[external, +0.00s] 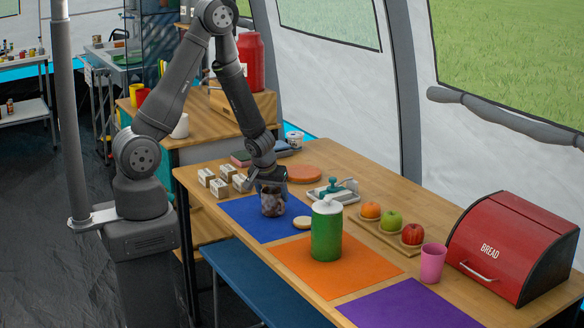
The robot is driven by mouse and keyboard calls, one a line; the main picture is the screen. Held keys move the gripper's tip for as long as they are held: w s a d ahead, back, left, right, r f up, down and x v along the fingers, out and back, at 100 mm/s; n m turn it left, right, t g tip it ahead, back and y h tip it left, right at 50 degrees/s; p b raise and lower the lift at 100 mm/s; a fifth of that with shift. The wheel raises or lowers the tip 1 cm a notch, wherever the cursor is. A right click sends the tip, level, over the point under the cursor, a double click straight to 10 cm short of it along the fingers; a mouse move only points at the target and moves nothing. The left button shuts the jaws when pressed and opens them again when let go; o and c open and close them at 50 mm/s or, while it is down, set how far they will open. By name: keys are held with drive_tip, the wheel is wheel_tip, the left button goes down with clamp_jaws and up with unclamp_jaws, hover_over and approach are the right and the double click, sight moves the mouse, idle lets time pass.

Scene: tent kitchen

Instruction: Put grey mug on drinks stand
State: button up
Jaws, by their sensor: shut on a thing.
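My gripper (269,181) points down over the blue mat (241,212). It is shut on a dark, mug-sized container (272,204) with mottled grey-brown sides. The fingers cover its top, and I cannot tell for sure whether it is the grey mug. It is upright over the mat; whether its base touches the mat is unclear. No other grey mug is plainly visible. I cannot identify the drinks stand for sure; a round terracotta disc (304,174) lies flat behind and to the right of the gripper.
A small pale disc (303,222) and a green canister (326,232) stand close to the right. Several small boxes (221,187) are left. A white tray (333,192), a fruit board (377,233), a pink cup (432,263) and a red bread bin (512,246) lie farther right. The purple mat (408,306) is clear.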

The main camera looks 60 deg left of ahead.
drive_tip(key=shift+f, duration=0.1)
drive_tip(key=o, duration=1)
drive_tip(key=shift+r, duration=0.55)
drive_tip(key=shift+o, duration=0.3)
drive_tip(key=v, duration=1.1)
drive_tip(key=shift+s, duration=0.15)
